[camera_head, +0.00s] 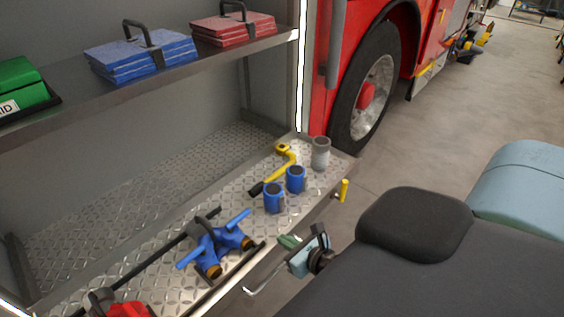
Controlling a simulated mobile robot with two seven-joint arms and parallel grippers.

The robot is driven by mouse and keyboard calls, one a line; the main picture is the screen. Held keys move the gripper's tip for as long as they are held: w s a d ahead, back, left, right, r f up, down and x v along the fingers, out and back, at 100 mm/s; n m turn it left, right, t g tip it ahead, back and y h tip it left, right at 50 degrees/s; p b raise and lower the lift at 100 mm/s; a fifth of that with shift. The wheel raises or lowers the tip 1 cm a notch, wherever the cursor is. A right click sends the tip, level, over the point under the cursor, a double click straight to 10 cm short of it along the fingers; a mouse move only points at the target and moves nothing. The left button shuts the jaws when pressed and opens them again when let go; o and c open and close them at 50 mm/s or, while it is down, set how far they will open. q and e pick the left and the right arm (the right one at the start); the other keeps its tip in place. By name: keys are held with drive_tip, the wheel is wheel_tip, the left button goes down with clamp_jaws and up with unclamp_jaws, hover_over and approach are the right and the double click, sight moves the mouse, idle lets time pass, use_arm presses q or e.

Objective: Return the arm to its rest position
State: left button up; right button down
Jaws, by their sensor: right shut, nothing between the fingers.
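My right gripper (291,243) shows low in the middle of the head view, just outside the front edge of the lower shelf (150,237). Its small pale blue and black body partly hides behind my own dark arm or body at the lower right. It is shut with nothing held, and it is apart from the blue fittings on the shelf. My left gripper is not in view.
On the lower shelf are a blue valve fitting (216,243), two blue couplings (274,199) (295,179), a grey cylinder (320,154) and a yellow tool (287,160). A yellow handle (342,190) sticks out at the shelf edge. Open floor (440,125) lies beyond.

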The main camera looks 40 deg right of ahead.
idle(0.3)
